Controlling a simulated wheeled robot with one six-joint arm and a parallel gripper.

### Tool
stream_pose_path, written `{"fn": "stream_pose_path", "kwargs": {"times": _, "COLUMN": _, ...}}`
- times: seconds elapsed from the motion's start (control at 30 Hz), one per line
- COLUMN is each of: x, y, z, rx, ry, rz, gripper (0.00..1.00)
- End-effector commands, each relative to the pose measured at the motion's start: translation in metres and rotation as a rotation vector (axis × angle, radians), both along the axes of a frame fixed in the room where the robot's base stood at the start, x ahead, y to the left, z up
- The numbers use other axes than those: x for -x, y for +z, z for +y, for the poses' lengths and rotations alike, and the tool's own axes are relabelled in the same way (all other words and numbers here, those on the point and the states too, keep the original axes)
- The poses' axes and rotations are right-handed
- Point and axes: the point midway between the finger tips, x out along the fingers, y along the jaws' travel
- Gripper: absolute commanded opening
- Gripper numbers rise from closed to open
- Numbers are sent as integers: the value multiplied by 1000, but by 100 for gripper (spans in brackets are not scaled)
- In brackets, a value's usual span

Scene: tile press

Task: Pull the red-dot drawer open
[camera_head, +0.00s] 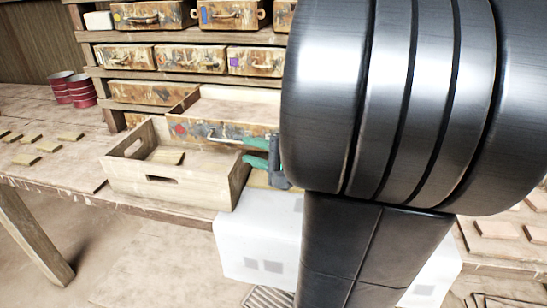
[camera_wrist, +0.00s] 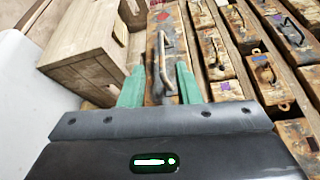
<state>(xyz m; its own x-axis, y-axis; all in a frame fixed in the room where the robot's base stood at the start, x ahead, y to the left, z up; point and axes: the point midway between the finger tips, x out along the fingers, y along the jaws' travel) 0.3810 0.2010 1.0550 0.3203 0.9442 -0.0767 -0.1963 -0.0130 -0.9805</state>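The red-dot drawer (camera_head: 190,130) juts out from the rack in the head view, and its inside shows from above. Its front has a red dot at the left and a metal bar handle (camera_head: 222,139). In the wrist view the drawer front (camera_wrist: 154,92) lies ahead, with the handle (camera_wrist: 156,58) running between my fingers. My gripper (camera_head: 256,153) is at the right end of the drawer front. In the wrist view my gripper (camera_wrist: 159,76) has its green fingers apart, one on each side of the handle, with gaps showing. My arm hides the area right of the drawer.
A wooden crate (camera_head: 209,190) with a tile inside stands on the bench, close in front of the drawer. Other drawers (camera_head: 188,58) fill the rack. Red tins (camera_head: 81,90) and loose tiles (camera_head: 26,158) are on the left bench. A white block (camera_head: 243,235) stands below the bench edge.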

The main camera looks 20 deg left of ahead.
Motion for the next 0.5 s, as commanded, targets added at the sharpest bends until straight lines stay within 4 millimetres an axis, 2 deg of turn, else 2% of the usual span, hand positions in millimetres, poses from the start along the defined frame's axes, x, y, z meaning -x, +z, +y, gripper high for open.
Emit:
{"fn": "stream_pose_path", "kwargs": {"times": 0.2, "x": 9, "y": 2, "z": -29, "rx": 0, "ry": -4, "rz": 0, "gripper": 30}}
{"fn": "stream_pose_path", "kwargs": {"times": 0.5, "x": 17, "y": 3, "z": -48, "rx": 0, "ry": 0, "rz": 1, "gripper": 30}}
